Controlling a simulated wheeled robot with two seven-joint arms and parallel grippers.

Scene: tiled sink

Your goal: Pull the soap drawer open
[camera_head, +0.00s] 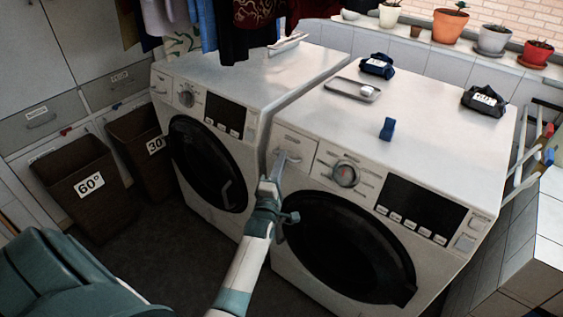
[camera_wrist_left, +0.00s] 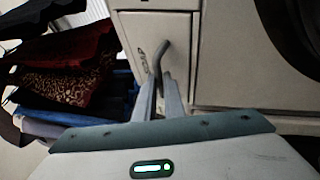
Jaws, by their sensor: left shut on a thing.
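The soap drawer (camera_head: 296,143) is a white panel at the upper left of the right washing machine's front, left of its round dial. Its face (camera_wrist_left: 146,28) also shows in the left wrist view, with a grey bar handle (camera_wrist_left: 160,56). The drawer looks about flush with the machine front. My left gripper (camera_head: 280,166) is at the handle, and in the left wrist view its two slim fingers (camera_wrist_left: 162,88) are shut on it. My right gripper is not in view.
The right washing machine (camera_head: 440,118) has a dark round door below my left gripper. A second washer (camera_head: 250,75) stands to its left, with clothes hanging above. A blue clip (camera_head: 387,129), a tray (camera_head: 354,90) and dark bundles lie on top. Brown bins stand left.

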